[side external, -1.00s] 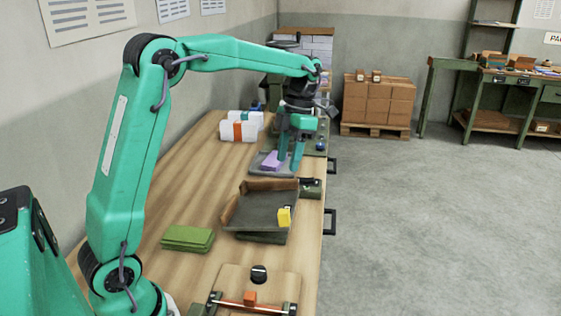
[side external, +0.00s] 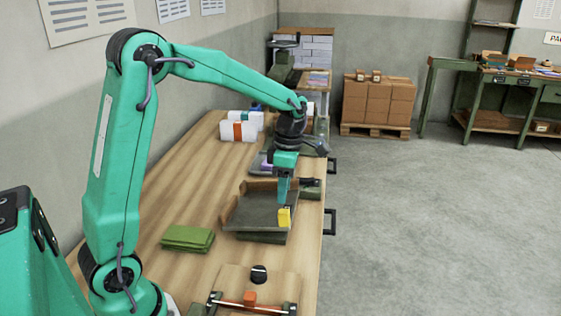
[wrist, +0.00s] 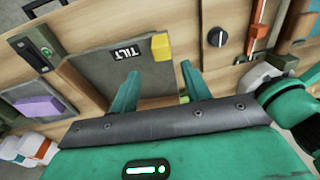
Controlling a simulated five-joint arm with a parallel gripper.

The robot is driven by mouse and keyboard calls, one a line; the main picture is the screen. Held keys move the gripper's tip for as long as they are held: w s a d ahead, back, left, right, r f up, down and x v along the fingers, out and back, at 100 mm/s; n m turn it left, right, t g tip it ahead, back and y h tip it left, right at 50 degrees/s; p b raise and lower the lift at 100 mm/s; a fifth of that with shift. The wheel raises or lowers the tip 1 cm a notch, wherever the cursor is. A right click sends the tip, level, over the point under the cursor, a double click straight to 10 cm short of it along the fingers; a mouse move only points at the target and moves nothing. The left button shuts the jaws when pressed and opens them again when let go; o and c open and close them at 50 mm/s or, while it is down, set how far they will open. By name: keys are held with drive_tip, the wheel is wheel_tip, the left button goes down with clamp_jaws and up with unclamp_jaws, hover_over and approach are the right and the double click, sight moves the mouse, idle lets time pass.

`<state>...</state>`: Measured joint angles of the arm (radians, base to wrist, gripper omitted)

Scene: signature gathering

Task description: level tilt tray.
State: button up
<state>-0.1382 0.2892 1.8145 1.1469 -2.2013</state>
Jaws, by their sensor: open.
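The tilt tray (side external: 262,208) is a dark grey tray with brown raised edges on the wooden bench. It sits slanted on a base, and its surface shows the word TILT in the wrist view (wrist: 105,65). A yellow block (side external: 284,217) is at the tray's near right corner; it also shows in the wrist view (wrist: 161,47). My gripper (side external: 284,203) is above the tray, close to the yellow block. In the wrist view its two fingers (wrist: 160,85) are apart with nothing between them. Whether a finger touches the block cannot be told.
A purple block (wrist: 40,106) lies on a grey pad beyond the tray. A green folded cloth (side external: 187,238) lies left of the tray. A board with a black knob (side external: 259,273) and an orange slider (side external: 250,298) is at the near end. White rolls (side external: 238,131) stand farther back.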

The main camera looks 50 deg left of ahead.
sight(283, 211)
drive_tip(key=shift+s+d+f, duration=0.1)
drive_tip(key=shift+d+f, duration=0.05)
drive_tip(key=shift+f, duration=1.05)
drive_tip(key=shift+s+d+f, duration=0.1)
drive_tip(key=shift+s+f, duration=0.05)
drive_tip(key=shift+f, duration=1)
drive_tip(key=shift+s+d+f, duration=0.1)
drive_tip(key=shift+d+f, duration=0.05)
drive_tip(key=shift+f, duration=1.05)
clamp_jaws()
